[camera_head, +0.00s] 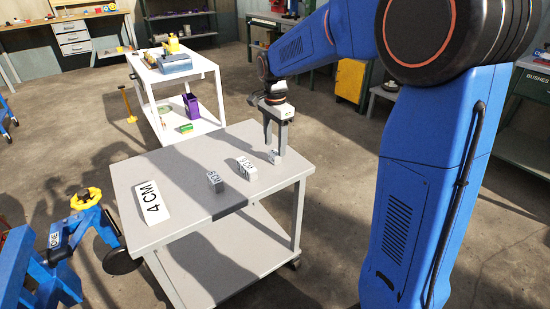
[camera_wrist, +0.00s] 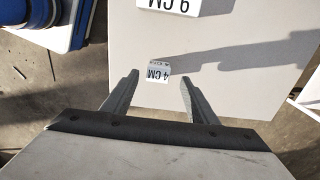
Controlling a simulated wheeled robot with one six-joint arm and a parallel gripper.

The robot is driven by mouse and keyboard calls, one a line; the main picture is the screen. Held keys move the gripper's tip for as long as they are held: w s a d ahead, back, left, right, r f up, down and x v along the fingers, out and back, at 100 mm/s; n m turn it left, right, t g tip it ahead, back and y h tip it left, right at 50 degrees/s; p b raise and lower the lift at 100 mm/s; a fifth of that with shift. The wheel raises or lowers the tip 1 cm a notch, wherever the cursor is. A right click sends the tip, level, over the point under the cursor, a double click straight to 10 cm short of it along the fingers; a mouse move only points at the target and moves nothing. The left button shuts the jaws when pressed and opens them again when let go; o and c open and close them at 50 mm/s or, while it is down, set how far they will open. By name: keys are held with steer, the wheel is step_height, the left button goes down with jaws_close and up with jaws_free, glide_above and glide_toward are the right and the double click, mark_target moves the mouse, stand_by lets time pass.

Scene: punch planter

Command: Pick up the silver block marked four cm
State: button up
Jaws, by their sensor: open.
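A small silver-white block marked "4 CM" (camera_wrist: 157,73) shows in the wrist view, between and just beyond the fingertips, with a gap on each side. In the head view the small block (camera_head: 275,158) stands near the table's far right edge, its marking too small to read. My gripper (camera_head: 275,149) points down right at this block, open and empty. In the wrist view the two fingers of my gripper (camera_wrist: 159,80) are apart. I cannot tell how far the tips are above the tabletop.
On the grey table (camera_head: 185,160) stand a larger marked white block (camera_head: 246,168) and a dark-sided block (camera_head: 215,181). A white cart (camera_head: 205,75) stands behind, and a blue-yellow machine (camera_head: 75,225) at left.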

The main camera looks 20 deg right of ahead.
mark_target(275, 152)
steer(key=shift+s+f, duration=0.2)
steer(key=shift+f, duration=1.95)
steer(key=c, duration=1.2)
steer(key=shift+r, duration=0.1)
step_height(275, 152, up, 10)
steer(key=shift+f, duration=0.1)
